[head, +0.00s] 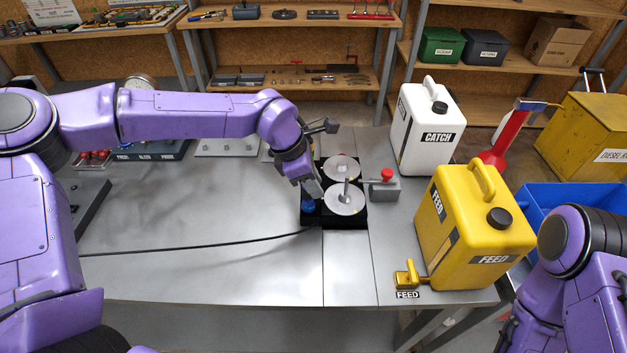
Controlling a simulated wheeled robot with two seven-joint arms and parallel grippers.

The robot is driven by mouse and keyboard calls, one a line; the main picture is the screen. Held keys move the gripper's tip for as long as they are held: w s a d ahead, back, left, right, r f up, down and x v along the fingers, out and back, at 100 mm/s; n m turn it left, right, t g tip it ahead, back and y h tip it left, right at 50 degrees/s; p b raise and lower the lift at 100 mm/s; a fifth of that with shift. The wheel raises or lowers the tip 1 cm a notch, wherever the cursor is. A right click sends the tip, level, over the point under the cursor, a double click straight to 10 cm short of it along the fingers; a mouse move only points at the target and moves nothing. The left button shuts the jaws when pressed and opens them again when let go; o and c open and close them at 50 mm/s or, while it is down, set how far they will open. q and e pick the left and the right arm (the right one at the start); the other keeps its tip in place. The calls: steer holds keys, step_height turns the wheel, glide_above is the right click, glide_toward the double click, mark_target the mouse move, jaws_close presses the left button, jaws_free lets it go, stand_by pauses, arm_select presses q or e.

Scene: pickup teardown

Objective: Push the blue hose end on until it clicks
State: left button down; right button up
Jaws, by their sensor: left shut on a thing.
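My left gripper (312,192) points down at the left edge of a black unit (345,222) with two round silver discs on top. It is shut on the blue hose end (308,206), which shows as a small blue patch just below the fingers. The fingers hide most of the hose end. I cannot tell whether it touches or sits on a fitting. A thin black hose (200,248) runs left across the table from near the unit. My right arm shows at the lower right, with its gripper out of view.
A red-knobbed grey box (384,188) stands right of the unit. The white CATCH can (425,128) and yellow FEED can (472,228) stand further right. A yellow valve (408,275) sits near the front edge. The metal tabletop (190,205) to the left is mostly clear.

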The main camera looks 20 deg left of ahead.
arm_select(q)
steer(key=shift+f, duration=0.55)
stand_by(0.8)
steer(key=c, duration=0.8)
jaws_free()
